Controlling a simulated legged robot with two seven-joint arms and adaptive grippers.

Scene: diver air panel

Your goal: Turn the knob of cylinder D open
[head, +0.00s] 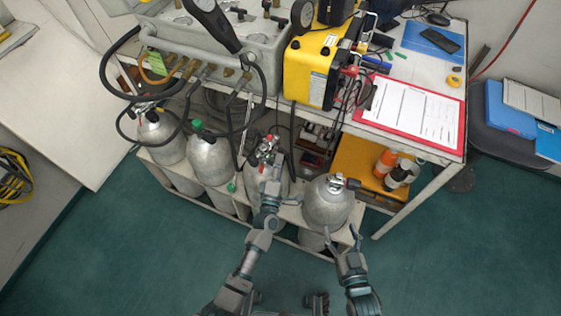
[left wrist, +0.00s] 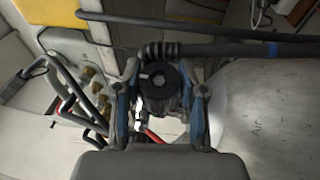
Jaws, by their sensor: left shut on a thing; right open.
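Several grey gas cylinders stand in a row in a rack; I cannot read any letter, so I cannot tell which is D. My left gripper (head: 268,166) is at the top of the third cylinder from the left (head: 253,180), by a valve with red parts (head: 267,146). In the left wrist view, a round black knob (left wrist: 159,77) sits between the fingers of the left gripper (left wrist: 158,92), which are shut on it. The rightmost cylinder (head: 326,207) has a metal valve (head: 338,182) on top. My right gripper (head: 342,234) is open and empty in front of it.
A bench above the rack holds a grey gauge panel (head: 215,38), a yellow case (head: 311,70) and a red clipboard (head: 410,110). Black hoses (head: 120,75) loop down over the left cylinders. Bottles (head: 397,174) stand under the bench at right. The green floor in front is clear.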

